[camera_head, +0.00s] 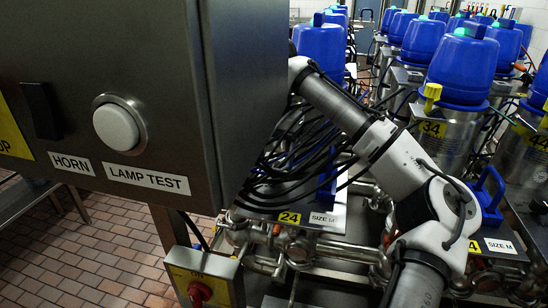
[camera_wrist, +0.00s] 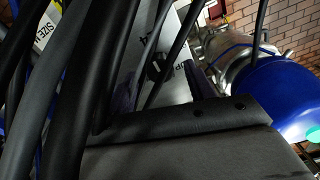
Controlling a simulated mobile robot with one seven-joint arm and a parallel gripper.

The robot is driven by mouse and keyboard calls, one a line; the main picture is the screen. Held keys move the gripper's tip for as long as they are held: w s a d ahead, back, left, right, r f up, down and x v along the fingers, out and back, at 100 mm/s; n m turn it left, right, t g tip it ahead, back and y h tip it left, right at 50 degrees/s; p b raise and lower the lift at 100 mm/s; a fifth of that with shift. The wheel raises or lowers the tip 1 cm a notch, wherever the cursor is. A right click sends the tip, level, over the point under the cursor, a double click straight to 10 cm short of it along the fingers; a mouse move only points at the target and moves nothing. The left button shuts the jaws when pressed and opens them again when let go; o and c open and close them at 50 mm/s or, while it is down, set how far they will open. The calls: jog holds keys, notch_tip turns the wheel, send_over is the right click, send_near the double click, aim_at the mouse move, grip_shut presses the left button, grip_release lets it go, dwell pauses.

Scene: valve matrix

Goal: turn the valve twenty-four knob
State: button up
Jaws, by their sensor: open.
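The yellow 24 label (camera_head: 289,217) sits on a metal plate beside a white SIZE M label, under a bundle of black hoses. I cannot make out the valve twenty-four knob in the head view. In the wrist view a small dark round part (camera_wrist: 158,66) shows on a pale lettered plate, and I cannot tell if it is the knob. My gripper (camera_wrist: 164,90) is open, its dark housing filling the lower wrist view. Its fingertips are hard to see, apparently either side of the pale plate. In the head view my gripper is hidden behind the steel cabinet and hoses.
The steel control cabinet (camera_head: 130,100) with a lamp test button fills the left of the head view. Black hoses (camera_head: 300,150) crowd the space by my arm. Blue-topped valves (camera_head: 463,62) stand in rows at the right. Tiled floor (camera_head: 90,250) lies open at lower left.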

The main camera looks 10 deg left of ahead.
jog(key=shift+f, duration=0.55)
jog(key=c, duration=1)
jog(key=shift+n, duration=0.4)
jog(key=n, duration=0.4)
jog(key=shift+n, duration=2.5)
